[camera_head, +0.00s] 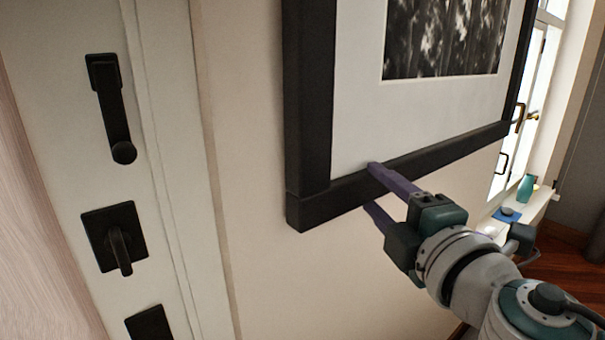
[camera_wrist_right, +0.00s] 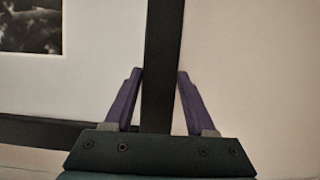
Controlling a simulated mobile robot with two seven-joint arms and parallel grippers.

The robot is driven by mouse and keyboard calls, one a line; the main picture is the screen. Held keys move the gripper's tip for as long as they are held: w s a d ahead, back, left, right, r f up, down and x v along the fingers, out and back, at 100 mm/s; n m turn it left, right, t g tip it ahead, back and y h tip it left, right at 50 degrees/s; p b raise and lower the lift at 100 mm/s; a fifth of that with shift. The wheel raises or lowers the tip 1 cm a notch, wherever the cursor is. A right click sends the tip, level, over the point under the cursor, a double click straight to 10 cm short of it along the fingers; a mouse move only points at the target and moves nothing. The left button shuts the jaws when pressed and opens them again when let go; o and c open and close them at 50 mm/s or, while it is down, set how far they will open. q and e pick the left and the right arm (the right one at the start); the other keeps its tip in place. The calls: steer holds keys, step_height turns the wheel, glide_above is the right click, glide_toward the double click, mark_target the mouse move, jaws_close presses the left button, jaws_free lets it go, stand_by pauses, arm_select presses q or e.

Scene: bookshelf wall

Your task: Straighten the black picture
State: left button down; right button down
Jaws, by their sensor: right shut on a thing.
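The black picture (camera_head: 310,105) hangs on the pale wall, with a wide white mat and a dark photo of trees inside its black frame. Its top is outside the head view. Its lower bar slants up to the right there, but the slanted camera makes the true tilt hard to tell. My right gripper (camera_head: 370,185) is shut on the lower bar, left of its middle, one purple finger in front over the mat and one below. In the right wrist view the frame bar (camera_wrist_right: 162,40) stands between the two fingers (camera_wrist_right: 160,75). My left gripper is not in view.
A white door with a black handle (camera_head: 115,115) and lock (camera_head: 115,240) stands at the left. At the right are a window (camera_head: 520,120) and a sill with a teal vase (camera_head: 525,189). The wall below the picture is bare.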

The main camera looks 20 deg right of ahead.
steer(key=shift+c, duration=1.1)
jaws_free()
steer(key=s+a+b, duration=0.1)
steer(key=s+b, duration=0.1)
steer(key=s, duration=0.8)
steer(key=shift+b, duration=0.4)
